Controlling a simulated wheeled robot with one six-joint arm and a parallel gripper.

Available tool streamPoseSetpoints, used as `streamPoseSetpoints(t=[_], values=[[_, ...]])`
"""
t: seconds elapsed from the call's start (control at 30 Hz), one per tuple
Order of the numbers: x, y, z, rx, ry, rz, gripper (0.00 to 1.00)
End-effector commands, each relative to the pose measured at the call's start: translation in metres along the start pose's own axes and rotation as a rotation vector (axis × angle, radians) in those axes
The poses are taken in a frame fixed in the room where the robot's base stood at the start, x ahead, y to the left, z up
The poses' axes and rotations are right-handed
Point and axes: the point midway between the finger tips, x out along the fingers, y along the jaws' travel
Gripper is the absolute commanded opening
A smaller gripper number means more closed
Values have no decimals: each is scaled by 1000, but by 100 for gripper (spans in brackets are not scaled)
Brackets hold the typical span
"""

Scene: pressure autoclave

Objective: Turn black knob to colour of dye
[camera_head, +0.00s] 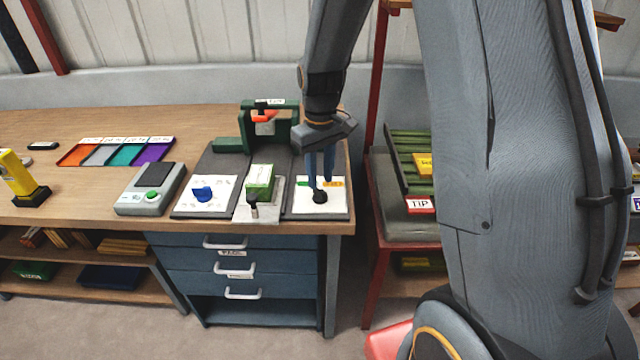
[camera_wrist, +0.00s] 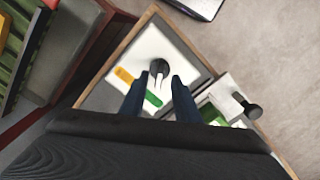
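The black knob (camera_head: 320,196) sits on a white dial plate (camera_head: 336,209) at the right end of the bench. Orange and green labels show on that plate in both views. My gripper (camera_head: 320,184) points down over the knob. In the wrist view its two blue fingers (camera_wrist: 155,88) are spread, with the black knob (camera_wrist: 159,67) just beyond their tips and roughly between them. I cannot tell whether the fingers touch it. Four-coloured dye swatches, orange, grey, teal and purple, form a chart (camera_head: 115,152) on the left of the bench.
A blue knob (camera_head: 203,194) on a white plate, a green block (camera_head: 260,182) with a black-handled lever (camera_head: 253,207), and a grey device with a green button (camera_head: 151,195) stand left of my gripper. A green press frame (camera_head: 268,128) stands behind. A red-framed rack (camera_head: 378,150) is at right.

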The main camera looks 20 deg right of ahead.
Motion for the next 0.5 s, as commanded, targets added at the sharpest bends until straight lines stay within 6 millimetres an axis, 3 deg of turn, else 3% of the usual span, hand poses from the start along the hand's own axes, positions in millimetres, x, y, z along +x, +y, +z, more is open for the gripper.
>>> streamPoseSetpoints(t=[0.2, 0.5], values=[[-32, 0, -2, 0, 4, 1, 29], [-46, 0, 0, 0, 1, 0, 29]])
